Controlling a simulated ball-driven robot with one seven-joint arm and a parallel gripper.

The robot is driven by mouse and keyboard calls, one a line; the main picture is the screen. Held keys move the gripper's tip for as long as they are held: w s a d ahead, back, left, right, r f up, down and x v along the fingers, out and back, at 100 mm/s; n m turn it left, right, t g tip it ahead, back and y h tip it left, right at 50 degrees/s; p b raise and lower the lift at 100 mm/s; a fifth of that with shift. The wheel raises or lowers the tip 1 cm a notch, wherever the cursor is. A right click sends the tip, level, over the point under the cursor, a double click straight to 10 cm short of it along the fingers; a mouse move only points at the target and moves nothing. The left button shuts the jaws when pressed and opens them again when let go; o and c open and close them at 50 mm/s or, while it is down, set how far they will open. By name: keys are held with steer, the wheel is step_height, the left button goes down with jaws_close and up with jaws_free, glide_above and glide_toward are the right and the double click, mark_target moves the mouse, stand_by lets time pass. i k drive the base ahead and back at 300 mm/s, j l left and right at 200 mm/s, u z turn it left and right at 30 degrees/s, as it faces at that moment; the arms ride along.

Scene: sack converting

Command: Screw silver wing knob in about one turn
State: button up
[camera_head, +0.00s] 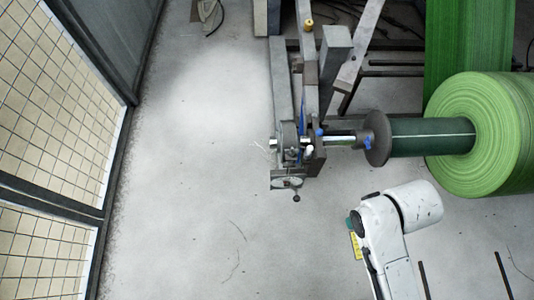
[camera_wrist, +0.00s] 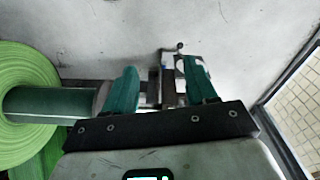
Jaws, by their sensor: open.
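My gripper (camera_wrist: 161,66) is open and empty in the wrist view, with its two teal fingers wide apart. The machine's shaft stand shows beyond and between the fingers, apart from them. In the head view my gripper (camera_head: 352,223) is mostly hidden by my white arm, below and right of the stand (camera_head: 303,150). The stand carries a silver shaft (camera_head: 340,139), blue knobs (camera_head: 368,143) and a small crank with a dark ball end (camera_head: 296,198). I cannot pick out the silver wing knob for certain among these small parts.
A dark flange (camera_head: 377,138) and green core (camera_head: 430,137) lead to a large green roll (camera_head: 470,135) at right. A mesh fence (camera_head: 60,110) runs along the left. The grey floor (camera_head: 200,200) between fence and stand is clear.

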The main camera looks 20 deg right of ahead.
mark_target(287, 151)
steer(key=i+l+u, duration=0.1)
steer(key=u, duration=0.3)
steer(key=i+l+u, duration=0.15)
steer(key=u, duration=0.2)
steer(key=i+l+u, duration=0.25)
steer(key=u, duration=0.15)
